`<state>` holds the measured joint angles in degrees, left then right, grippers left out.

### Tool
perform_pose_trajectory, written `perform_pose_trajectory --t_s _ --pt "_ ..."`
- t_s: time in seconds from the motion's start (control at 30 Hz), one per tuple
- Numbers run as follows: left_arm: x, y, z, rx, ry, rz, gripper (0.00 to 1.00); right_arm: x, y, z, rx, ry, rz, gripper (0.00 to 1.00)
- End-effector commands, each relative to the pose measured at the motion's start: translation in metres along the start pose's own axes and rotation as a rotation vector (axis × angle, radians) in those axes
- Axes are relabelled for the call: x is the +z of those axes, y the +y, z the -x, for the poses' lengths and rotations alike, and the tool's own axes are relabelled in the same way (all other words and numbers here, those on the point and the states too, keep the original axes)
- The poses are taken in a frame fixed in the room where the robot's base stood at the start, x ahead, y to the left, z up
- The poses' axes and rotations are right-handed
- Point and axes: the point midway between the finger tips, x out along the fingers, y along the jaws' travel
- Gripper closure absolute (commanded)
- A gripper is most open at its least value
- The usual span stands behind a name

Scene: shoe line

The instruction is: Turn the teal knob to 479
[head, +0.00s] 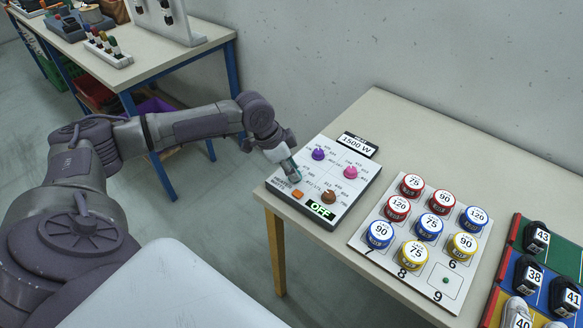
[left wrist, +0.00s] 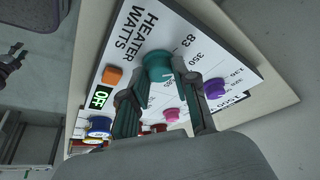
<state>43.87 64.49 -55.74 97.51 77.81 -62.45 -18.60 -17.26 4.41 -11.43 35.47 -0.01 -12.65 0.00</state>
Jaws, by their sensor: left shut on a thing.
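The teal knob (left wrist: 158,66) stands on a white control panel (head: 318,213), next to the printed words HEATER WATTS and the numbers 83 and 350. My left gripper (head: 292,175) is at the panel's left side, shut on the teal knob, with one finger on each side of it in the left wrist view. The gripper mostly hides this knob in the head view. Where its pointer stands is too small to read. A display (head: 357,144) on the panel reads 1500 W, and a green-lettered sign (head: 321,210) reads OFF. My right gripper is not in view.
A purple knob (head: 318,154), a pink knob (head: 350,172), a brown knob (head: 329,197) and an orange button (head: 297,193) share the panel. To its right are a white board (head: 445,282) with numbered discs and a coloured rack (head: 516,231) with shoes.

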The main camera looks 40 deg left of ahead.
Motion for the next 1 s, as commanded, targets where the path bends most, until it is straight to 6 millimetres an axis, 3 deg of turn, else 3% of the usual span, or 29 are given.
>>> perform_pose_trajectory --t_s 0.5,1.0 --pt "-0.002 -0.002 0.001 0.108 0.001 -0.247 1.0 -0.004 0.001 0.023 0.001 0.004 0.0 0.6" --pt "-0.003 -0.005 -0.002 0.235 0.002 -0.563 1.0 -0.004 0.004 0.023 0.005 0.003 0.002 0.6"
